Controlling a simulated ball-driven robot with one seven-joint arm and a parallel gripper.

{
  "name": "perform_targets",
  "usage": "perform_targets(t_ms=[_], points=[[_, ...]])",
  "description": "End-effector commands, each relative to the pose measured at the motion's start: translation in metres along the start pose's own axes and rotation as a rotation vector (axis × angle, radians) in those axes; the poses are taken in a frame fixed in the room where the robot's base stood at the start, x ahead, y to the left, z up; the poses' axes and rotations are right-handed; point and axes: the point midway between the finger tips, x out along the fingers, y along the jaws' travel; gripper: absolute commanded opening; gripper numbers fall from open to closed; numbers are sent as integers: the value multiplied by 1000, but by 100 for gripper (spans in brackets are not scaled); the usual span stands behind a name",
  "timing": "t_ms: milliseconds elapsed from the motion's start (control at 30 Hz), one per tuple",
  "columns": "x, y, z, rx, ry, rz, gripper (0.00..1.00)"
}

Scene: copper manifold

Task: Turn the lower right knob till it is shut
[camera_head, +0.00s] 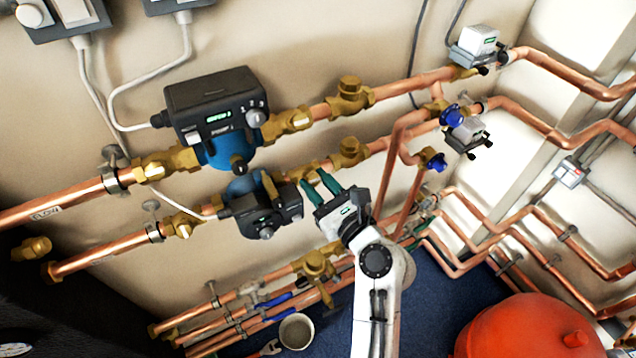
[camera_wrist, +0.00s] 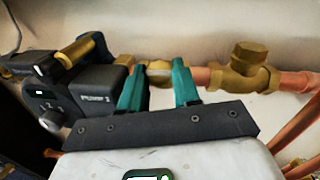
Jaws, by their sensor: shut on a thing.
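The lower right knob is a brass knob with a pale patch, on the copper pipe just right of the lower pump (camera_head: 262,211). In the wrist view, the knob (camera_wrist: 159,69) sits between the two teal fingers of my gripper (camera_wrist: 159,82). In the head view, my gripper (camera_head: 319,184) reaches the lower pipe from below, and its fingers cover most of the knob. The gripper is shut on the knob. The lower pump also shows at the left of the wrist view (camera_wrist: 95,93). How far the knob is turned cannot be told.
The upper pump (camera_head: 213,108) and upper right knob (camera_head: 297,121) sit above my gripper. A brass fitting (camera_head: 350,152) is on the lower pipe to the right. Vertical copper pipes (camera_head: 390,165) stand close right. A red vessel (camera_head: 530,330) and grey bucket (camera_head: 297,331) are below.

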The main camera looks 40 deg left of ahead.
Motion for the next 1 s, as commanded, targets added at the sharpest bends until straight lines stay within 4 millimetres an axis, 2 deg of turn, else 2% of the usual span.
perform_targets(t_ms=[367,1000], points=[[0,-3,-2,-101,0,70,1],[1,-9,3,-576,1,410,1]])
